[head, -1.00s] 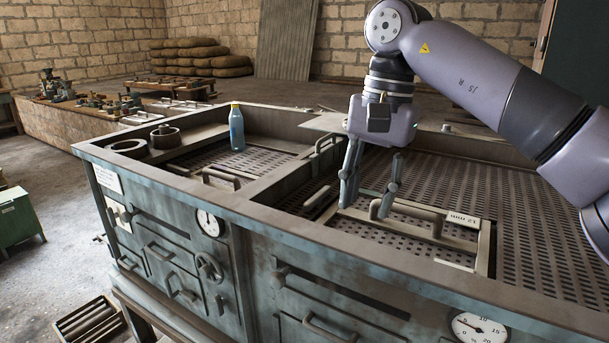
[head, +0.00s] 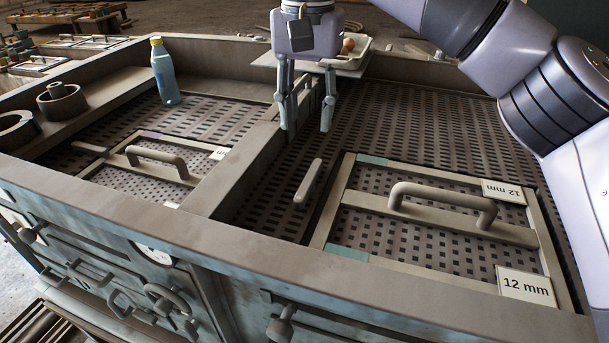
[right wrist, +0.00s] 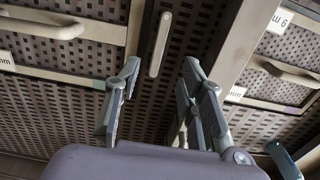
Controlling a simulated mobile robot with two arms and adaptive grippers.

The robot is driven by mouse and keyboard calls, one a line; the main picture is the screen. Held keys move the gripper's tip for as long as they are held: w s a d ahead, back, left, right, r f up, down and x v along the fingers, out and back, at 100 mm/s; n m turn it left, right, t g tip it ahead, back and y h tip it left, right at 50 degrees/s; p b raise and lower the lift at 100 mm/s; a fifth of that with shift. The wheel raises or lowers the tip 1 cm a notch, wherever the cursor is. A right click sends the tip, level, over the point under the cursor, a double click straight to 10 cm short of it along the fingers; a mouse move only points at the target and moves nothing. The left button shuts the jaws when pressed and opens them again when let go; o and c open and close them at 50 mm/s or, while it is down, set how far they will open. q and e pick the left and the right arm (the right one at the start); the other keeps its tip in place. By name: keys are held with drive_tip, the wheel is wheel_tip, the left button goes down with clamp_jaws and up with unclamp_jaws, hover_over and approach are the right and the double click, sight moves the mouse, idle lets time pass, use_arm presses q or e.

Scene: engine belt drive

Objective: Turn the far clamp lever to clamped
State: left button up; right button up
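A grey bar-shaped lever (head: 308,181) lies in the right-hand bay, between the divider and the 12 mm screen frame; it also shows at the top of the right wrist view (right wrist: 160,45). My right gripper (head: 306,118) is open, fingers pointing down, beyond this lever and close to the divider. In the right wrist view its fingers (right wrist: 158,105) are apart with nothing held between them. A farther clamp lever is not clearly made out; the area behind and between the fingers is partly covered by the gripper. My left gripper is not in view.
The 12 mm screen frame (head: 440,209) with its raised handle stands right of the lever. The divider (head: 238,165) separates the left bay, which holds another handled frame (head: 155,160) and a blue bottle (head: 164,72). A tray with brown eggs (head: 347,50) is behind the gripper.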

sight(307, 182)
drive_tip(key=f, duration=1.1)
drive_tip(key=shift+w+f, duration=0.3)
drive_tip(key=shift+f, duration=0.1)
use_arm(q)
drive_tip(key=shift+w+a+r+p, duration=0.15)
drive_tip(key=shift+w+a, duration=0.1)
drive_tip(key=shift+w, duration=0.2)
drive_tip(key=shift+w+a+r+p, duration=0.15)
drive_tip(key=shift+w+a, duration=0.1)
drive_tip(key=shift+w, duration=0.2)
use_arm(e)
drive_tip(key=shift+f, duration=0.65)
drive_tip(key=shift+c, duration=0.3)
clamp_jaws()
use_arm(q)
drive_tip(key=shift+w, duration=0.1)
